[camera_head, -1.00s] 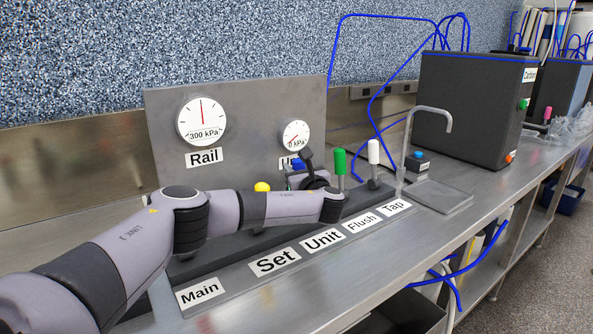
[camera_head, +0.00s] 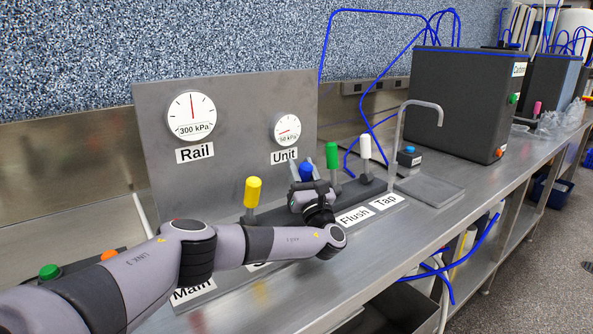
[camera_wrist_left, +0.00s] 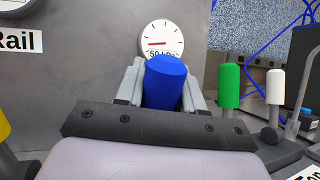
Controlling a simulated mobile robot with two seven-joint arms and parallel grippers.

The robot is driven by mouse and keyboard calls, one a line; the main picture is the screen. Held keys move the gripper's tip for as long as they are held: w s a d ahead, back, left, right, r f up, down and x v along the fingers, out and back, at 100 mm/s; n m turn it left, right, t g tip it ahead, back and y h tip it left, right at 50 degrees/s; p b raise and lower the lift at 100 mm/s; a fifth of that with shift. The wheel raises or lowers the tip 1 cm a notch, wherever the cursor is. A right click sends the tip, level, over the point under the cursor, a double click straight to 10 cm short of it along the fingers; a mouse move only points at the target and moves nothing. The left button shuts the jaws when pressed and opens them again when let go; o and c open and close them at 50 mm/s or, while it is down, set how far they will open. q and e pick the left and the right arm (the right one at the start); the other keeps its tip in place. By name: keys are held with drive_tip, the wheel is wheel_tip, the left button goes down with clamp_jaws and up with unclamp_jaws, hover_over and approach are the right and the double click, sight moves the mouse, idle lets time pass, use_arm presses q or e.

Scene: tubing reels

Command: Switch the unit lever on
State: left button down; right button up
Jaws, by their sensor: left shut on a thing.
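The blue Unit lever (camera_head: 306,171) stands behind the bench-front label strip, between the yellow and green levers. My left gripper (camera_head: 307,184) is shut on it; in the left wrist view the blue handle (camera_wrist_left: 166,84) sits between the two grey fingers. The Unit label on the strip is hidden behind my arm. My right gripper is not in view.
The yellow lever (camera_head: 252,194) stands to the left, the green lever (camera_head: 332,156) and white lever (camera_head: 366,147) close to the right. A bent metal tap (camera_head: 399,143) and dark boxes stand farther right.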

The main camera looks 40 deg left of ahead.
use_arm(q)
drive_tip(key=shift+s+d+f+m+t+y, duration=0.2)
drive_tip(key=shift+d+m+t+y, duration=0.1)
drive_tip(key=shift+d+t, duration=0.15)
drive_tip(key=c, duration=0.8)
unclamp_jaws()
drive_tip(key=shift+d+b, duration=0.1)
drive_tip(key=shift+b, duration=0.2)
drive_tip(key=s+d, duration=0.2)
drive_tip(key=d, duration=0.1)
drive_tip(key=s+d, duration=0.2)
drive_tip(key=d, duration=0.2)
drive_tip(key=s+d, duration=0.3)
drive_tip(key=shift+s+d+f, duration=0.1)
drive_tip(key=shift+d+f, duration=0.2)
